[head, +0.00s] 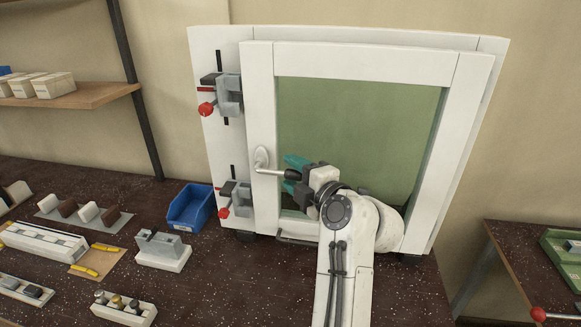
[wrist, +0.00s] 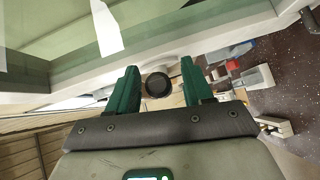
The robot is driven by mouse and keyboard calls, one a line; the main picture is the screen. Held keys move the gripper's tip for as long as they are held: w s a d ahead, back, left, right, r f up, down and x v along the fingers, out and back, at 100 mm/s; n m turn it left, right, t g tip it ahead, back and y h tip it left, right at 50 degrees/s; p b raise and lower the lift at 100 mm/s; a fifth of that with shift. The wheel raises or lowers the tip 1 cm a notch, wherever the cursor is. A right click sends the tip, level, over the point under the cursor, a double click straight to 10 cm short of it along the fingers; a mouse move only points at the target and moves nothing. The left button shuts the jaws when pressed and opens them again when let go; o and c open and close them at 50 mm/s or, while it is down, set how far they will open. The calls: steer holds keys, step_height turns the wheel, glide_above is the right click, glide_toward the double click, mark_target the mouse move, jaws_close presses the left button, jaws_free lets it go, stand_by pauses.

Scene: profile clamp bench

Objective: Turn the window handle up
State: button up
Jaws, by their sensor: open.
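The window handle (head: 262,160) is on the left stile of the white window frame (head: 259,100). Its lever lies about level and points right, towards my gripper (head: 287,168). My gripper is open, with one green finger above the lever and one below it in the head view. In the wrist view the lever's dark round end (wrist: 157,85) shows between the two green fingers of my gripper (wrist: 160,70), with gaps on both sides. The fingers are not closed on it. Part of the lever is hidden by the gripper in the head view.
Two grey clamps with red knobs, an upper one (head: 229,95) and a lower one (head: 238,196), sit left of the sash. A blue bin (head: 190,208) and a grey-white block (head: 163,250) stand on the dark bench. Green glass (head: 360,120) lies behind my gripper.

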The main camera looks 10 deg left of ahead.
steer(key=shift+w+a+f, duration=0.15)
steer(key=shift+w+a, duration=0.35)
jaws_close()
stand_by(0.4)
